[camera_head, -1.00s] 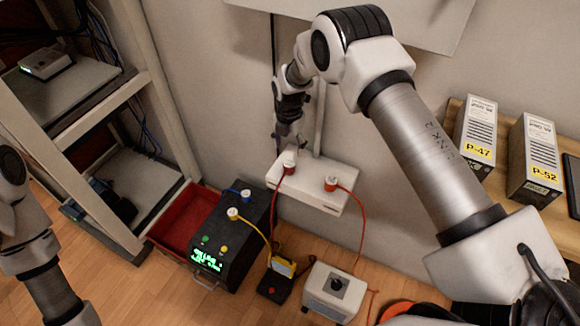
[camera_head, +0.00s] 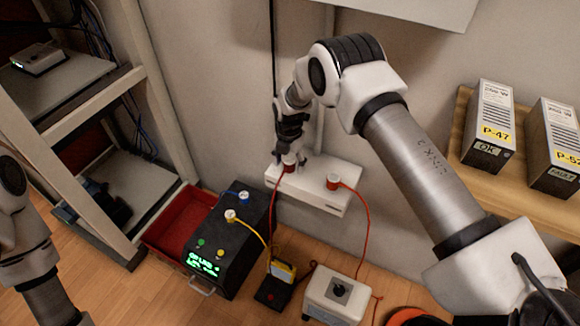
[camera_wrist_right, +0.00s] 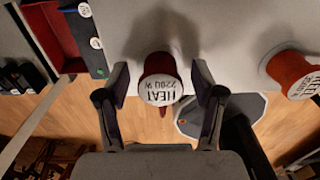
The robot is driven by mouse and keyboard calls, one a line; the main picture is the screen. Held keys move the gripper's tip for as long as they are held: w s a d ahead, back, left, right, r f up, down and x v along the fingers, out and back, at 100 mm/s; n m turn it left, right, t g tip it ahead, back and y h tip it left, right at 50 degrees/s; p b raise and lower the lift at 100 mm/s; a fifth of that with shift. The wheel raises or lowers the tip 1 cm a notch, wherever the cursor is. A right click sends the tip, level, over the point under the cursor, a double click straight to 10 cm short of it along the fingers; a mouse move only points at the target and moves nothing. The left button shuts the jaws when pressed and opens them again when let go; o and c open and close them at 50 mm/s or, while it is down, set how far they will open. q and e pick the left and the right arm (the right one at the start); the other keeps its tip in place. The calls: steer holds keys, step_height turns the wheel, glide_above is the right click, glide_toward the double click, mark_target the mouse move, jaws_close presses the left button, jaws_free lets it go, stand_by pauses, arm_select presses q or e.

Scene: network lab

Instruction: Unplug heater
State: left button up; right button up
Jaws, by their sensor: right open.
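The heater plug (camera_head: 287,169) has a dark red body and a white cap, and sits on the white socket box (camera_head: 320,198) at the wall. In the right wrist view its cap reads "HEAT 2200 W" (camera_wrist_right: 160,90). My right gripper (camera_head: 289,157) is just above this plug in the head view. In the wrist view my right gripper (camera_wrist_right: 160,78) is open, with one finger on each side of the plug and visible gaps between. A red cable hangs from the plug; its far end is hidden. My left arm shows at the left edge, but its gripper is out of view.
A second, orange-red plug (camera_head: 333,182) sits to the right on the same box. A shelf rack (camera_head: 95,110) is at left.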

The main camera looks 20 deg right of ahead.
mark_target(289, 160)
stand_by(0.9)
steer(key=shift+r, duration=0.1)
jaws_close()
steer(key=shift+r, duration=0.1)
steer(key=shift+r+p, duration=2.15)
steer(key=shift+r, duration=0.75)
